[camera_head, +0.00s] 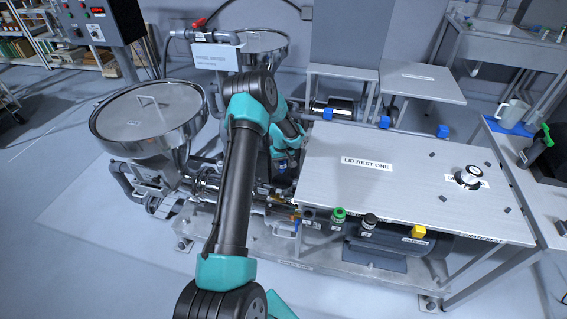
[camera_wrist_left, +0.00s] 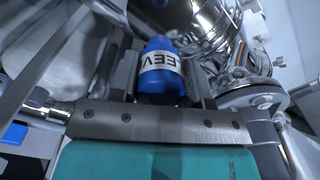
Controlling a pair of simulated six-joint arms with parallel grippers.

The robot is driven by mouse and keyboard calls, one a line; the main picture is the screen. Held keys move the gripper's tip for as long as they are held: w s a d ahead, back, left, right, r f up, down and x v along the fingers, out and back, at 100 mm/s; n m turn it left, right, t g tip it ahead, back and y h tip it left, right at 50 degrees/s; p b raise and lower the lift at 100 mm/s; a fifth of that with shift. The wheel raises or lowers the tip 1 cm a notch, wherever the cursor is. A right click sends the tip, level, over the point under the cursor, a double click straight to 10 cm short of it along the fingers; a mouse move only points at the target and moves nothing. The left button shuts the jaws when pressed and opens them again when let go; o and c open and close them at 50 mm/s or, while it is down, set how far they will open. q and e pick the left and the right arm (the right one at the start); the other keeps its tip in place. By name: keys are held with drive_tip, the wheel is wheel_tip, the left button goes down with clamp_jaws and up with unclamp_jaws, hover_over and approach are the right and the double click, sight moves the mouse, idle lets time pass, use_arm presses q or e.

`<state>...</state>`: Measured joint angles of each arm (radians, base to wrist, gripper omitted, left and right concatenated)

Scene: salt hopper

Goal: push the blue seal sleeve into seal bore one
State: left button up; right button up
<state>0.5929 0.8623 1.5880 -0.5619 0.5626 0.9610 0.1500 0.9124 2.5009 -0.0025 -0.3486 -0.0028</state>
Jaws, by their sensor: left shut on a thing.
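The blue seal sleeve (camera_wrist_left: 162,78) has a white band with partly visible lettering. It sits between the two fingers of my left gripper (camera_wrist_left: 160,80), which is shut on it. In the head view my left gripper (camera_head: 282,168) is low beside the shiny pipework, left of the lid-rest table, mostly hidden by my own arm. Polished round metal parts (camera_wrist_left: 190,22) lie just beyond the sleeve in the wrist view. I cannot tell which opening is seal bore one, or whether the sleeve touches it. My right gripper is not in view.
A steel hopper with a round lid (camera_head: 150,115) stands at left. The grey table marked "LID REST ONE" (camera_head: 400,200) is at right, with a round black-and-silver knob (camera_head: 469,175) on it. Green, black and yellow fittings (camera_head: 338,214) line its front side. A control box (camera_head: 100,20) stands behind.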

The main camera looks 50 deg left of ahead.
sight(282, 169)
use_arm(q)
drive_tip(key=shift+f, duration=2.85)
drive_tip(key=shift+f, duration=2.15)
drive_tip(key=o, duration=1.7)
drive_tip(key=shift+o, duration=0.2)
drive_tip(key=shift+r, duration=0.2)
drive_tip(key=shift+r, duration=2.85)
